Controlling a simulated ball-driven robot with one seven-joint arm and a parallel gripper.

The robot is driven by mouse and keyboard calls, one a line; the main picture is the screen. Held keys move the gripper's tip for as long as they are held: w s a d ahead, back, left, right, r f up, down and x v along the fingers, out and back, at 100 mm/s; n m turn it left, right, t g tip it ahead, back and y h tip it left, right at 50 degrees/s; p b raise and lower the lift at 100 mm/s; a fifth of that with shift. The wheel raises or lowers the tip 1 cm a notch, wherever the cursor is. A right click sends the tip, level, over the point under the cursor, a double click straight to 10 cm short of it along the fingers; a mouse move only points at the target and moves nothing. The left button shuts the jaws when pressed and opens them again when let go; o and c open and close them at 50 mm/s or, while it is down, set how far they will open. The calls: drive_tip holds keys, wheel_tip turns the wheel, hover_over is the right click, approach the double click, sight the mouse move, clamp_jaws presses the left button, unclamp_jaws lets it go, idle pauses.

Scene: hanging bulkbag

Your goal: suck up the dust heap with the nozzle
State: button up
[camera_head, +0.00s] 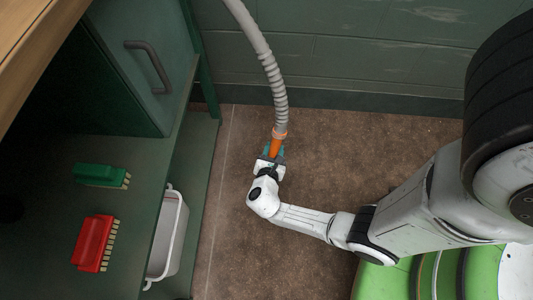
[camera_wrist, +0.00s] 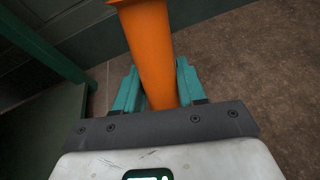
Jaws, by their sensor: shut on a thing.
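The nozzle is an orange tapered tube (camera_head: 275,147) at the lower end of a grey ribbed hose (camera_head: 268,62) that hangs down from the top of the head view. My gripper (camera_head: 270,160) is shut on the nozzle. In the wrist view the orange nozzle (camera_wrist: 152,50) stands between the two teal fingers of my gripper (camera_wrist: 158,88), and its lower end is hidden behind the gripper body. I cannot make out a dust heap on the brown floor in either view.
A green bench (camera_head: 130,145) on the left carries a green brush (camera_head: 95,174) and a red brush (camera_head: 90,243). A green cabinet (camera_head: 135,60) stands behind. A green block wall (camera_head: 370,65) closes the back. Brown floor (camera_head: 340,150) is open on the right.

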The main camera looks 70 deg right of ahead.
sight(275, 140)
drive_tip(key=shift+r+p, duration=2.85)
drive_tip(key=shift+r, duration=0.55)
drive_tip(key=shift+f, duration=0.1)
